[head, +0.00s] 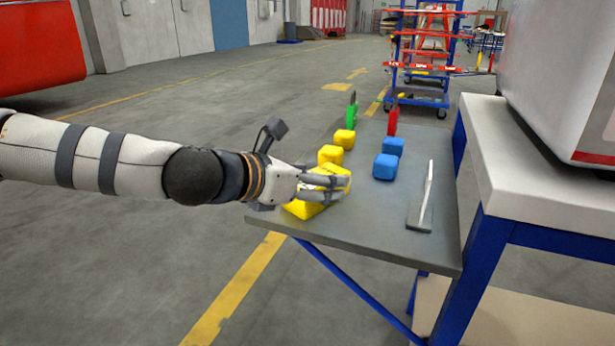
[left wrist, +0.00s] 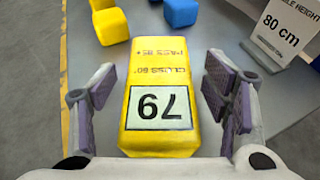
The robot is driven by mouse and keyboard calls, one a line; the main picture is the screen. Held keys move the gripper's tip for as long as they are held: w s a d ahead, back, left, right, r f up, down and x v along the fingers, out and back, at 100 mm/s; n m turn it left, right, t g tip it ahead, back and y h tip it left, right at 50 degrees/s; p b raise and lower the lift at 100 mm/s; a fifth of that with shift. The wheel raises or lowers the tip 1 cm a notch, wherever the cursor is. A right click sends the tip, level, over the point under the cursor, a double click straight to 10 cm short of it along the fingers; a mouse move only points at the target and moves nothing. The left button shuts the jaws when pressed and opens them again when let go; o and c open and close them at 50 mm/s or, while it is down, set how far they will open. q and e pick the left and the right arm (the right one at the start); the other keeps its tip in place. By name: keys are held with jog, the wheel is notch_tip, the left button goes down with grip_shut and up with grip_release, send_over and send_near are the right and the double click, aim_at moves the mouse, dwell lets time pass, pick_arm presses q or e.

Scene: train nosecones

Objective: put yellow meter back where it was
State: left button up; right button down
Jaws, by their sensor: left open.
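The yellow meter (head: 303,209) is at the near left corner of the grey table, partly hidden by my left gripper in the head view. In the left wrist view the meter (left wrist: 160,75) lies between the fingers, its white label reading 79 upside down. My left gripper (head: 335,190) is open with one finger pad on each side of the meter. In the left wrist view (left wrist: 160,88) gaps show between both pads and the meter. Whether the meter's underside touches the table is not clear. My right gripper is not in view.
A white-topped bench (head: 510,165) stands to the right.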

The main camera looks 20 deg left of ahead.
pick_arm(q)
jog(key=p+v, duration=0.4)
jog(key=v, duration=0.8)
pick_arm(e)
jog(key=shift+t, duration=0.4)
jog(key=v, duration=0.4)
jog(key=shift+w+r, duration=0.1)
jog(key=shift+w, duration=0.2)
pick_arm(q)
jog(key=shift+f, duration=0.1)
